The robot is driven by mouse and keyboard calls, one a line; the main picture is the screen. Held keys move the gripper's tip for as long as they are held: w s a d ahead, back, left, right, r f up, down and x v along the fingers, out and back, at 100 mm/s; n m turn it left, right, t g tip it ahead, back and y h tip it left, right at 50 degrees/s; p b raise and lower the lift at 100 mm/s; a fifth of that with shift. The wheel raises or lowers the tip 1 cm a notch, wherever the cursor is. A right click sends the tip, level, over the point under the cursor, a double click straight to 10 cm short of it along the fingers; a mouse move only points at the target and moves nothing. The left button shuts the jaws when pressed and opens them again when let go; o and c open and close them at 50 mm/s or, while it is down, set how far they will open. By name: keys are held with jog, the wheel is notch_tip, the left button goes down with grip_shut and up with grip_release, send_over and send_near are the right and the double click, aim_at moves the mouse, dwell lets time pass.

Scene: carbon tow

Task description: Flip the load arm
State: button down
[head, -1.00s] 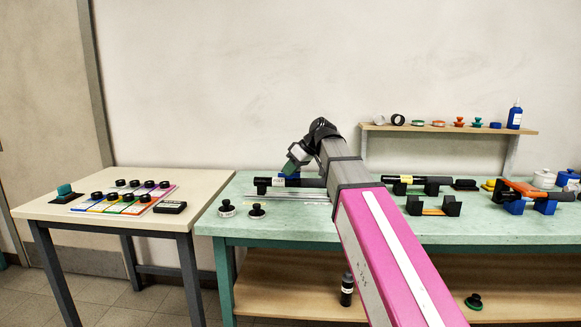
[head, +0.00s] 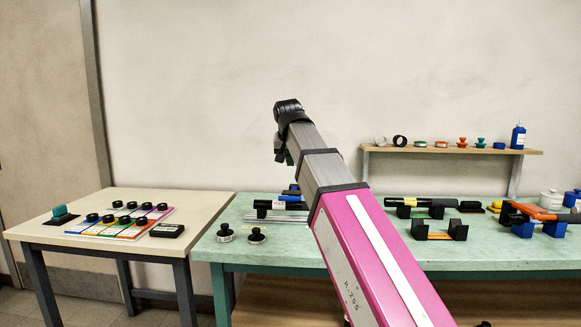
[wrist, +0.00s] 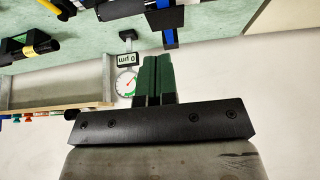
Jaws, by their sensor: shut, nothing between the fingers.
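My gripper (wrist: 157,58) shows its two dark green fingers side by side with no gap, shut and empty. In the head view the gripper (head: 289,157) is mostly behind my wrist, above the green bench's left part. A round dial gauge (wrist: 126,81) with a red needle and a small "0 µm" readout (wrist: 128,59) shows just left of the fingers in the wrist view. A black bar with a blue part (wrist: 166,18) lies beyond the fingertips, apart from them in the picture. I cannot tell for sure which piece is the load arm.
A dark tube on a fixture (head: 291,204) sits on the green bench (head: 330,267) below my wrist. Two black round-knobbed pieces (head: 256,236) stand at its front left. More fixtures (head: 440,230) are to the right. A wall shelf (head: 455,150) holds small items. A cream table (head: 60,223) stands left.

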send_over(291, 197)
jog(key=w, duration=0.1)
notch_tip(291, 197, down, 7)
jog(key=shift+w+f, duration=0.1)
jog(key=shift+w, duration=0.05)
jog(key=shift+s+f, duration=0.25)
jog(key=shift+f, duration=0.35)
jog(key=shift+s+f, duration=0.2)
jog(key=shift+f, duration=0.35)
jog(key=shift+s+f, duration=0.15)
jog(key=shift+f, duration=0.65)
jog(key=shift+f, duration=0.1)
jog(key=shift+s+f, duration=0.25)
jog(key=shift+f, duration=0.6)
jog(key=shift+s+f, duration=0.2)
jog(key=shift+f, duration=0.65)
jog(key=shift+r, duration=0.1)
